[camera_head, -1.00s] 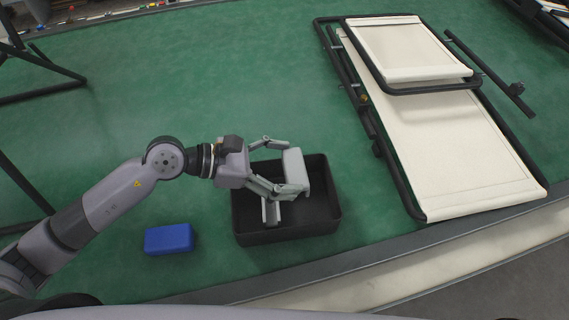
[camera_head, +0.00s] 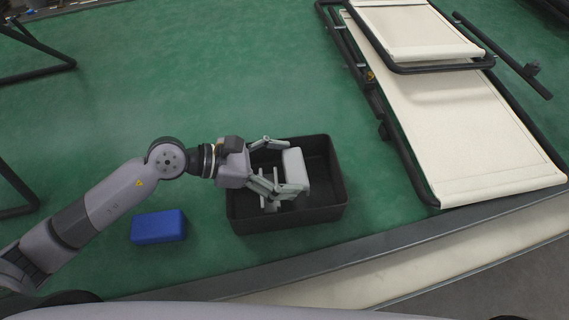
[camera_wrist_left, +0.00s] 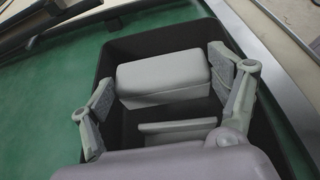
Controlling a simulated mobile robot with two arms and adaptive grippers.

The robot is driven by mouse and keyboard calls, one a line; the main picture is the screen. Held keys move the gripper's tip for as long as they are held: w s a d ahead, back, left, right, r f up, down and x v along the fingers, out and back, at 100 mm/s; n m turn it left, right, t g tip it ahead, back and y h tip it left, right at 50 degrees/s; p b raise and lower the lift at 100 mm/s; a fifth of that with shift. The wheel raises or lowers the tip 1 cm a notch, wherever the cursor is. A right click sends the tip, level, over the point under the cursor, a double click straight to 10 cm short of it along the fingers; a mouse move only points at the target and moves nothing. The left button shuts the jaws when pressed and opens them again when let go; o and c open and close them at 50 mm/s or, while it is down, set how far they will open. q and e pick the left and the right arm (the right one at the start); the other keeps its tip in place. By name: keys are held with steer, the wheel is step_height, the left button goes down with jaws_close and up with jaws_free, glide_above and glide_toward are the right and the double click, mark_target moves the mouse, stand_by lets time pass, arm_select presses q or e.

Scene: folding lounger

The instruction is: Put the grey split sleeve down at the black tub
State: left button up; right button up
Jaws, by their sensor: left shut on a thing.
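The grey split sleeve (camera_head: 295,168) looks like a pale grey block with rounded edges. My left gripper (camera_head: 289,166) is shut on it and holds it over the black tub (camera_head: 325,214). In the left wrist view the sleeve (camera_wrist_left: 163,76) sits between the two fingers, with the dark walls of the tub (camera_wrist_left: 118,50) around and below it. A second grey piece (camera_wrist_left: 178,131) shows lower down, within the tub's outline. I cannot tell how far the sleeve is above the tub floor. My right gripper is not in view.
A blue box (camera_head: 158,226) lies left of the tub on the green floor. A folding lounger with cream panels (camera_head: 455,125) lies to the right. A grey edge strip (camera_head: 400,244) runs in front of the tub. Green floor behind the tub is clear.

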arm_select(q)
steer(key=o, duration=1.7)
steer(key=shift+c, duration=0.2)
steer(key=v, duration=1.2)
steer(key=shift+f, duration=0.1)
